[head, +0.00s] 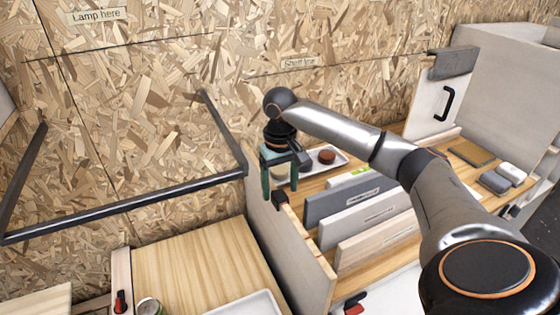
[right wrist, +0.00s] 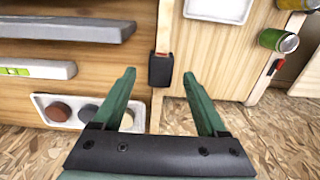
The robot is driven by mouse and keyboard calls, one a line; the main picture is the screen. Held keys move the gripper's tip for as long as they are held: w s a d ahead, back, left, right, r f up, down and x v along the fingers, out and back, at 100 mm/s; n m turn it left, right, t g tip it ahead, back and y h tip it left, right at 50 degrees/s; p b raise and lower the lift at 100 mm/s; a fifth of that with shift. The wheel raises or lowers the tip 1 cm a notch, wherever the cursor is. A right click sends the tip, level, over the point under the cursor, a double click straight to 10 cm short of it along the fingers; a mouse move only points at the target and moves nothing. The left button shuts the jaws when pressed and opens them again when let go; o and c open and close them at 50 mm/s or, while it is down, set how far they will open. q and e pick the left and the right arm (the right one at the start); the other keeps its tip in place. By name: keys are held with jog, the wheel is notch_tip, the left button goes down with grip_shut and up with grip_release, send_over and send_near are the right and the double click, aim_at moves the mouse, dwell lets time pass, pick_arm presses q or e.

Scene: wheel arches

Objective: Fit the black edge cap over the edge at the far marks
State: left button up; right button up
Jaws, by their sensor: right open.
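The black edge cap (head: 279,200) sits at the top edge of the upright wooden panel (head: 297,245), towards the wall. In the right wrist view the cap (right wrist: 160,70) is over the line of the panel's edge (right wrist: 166,25), with a small orange-red mark beside it. I cannot tell whether it is fully seated. My right gripper (head: 281,170) is open just above and around the cap. In the right wrist view its green fingers (right wrist: 159,76) stand to either side of the cap, with gaps. My left gripper is not in view.
A white tray (head: 312,169) with round pucks lies by the wall, right of the panel. Grey and wooden boards (head: 345,200) stand in the right bay. A dark metal frame (head: 130,202) juts out at left. A green can (head: 150,307) stands at the lower left.

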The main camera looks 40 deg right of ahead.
notch_tip(320, 180, up, 11)
dwell(0.3)
jog(key=shift+a+f, duration=0.1)
jog(key=shift+f, duration=0.05)
dwell(0.6)
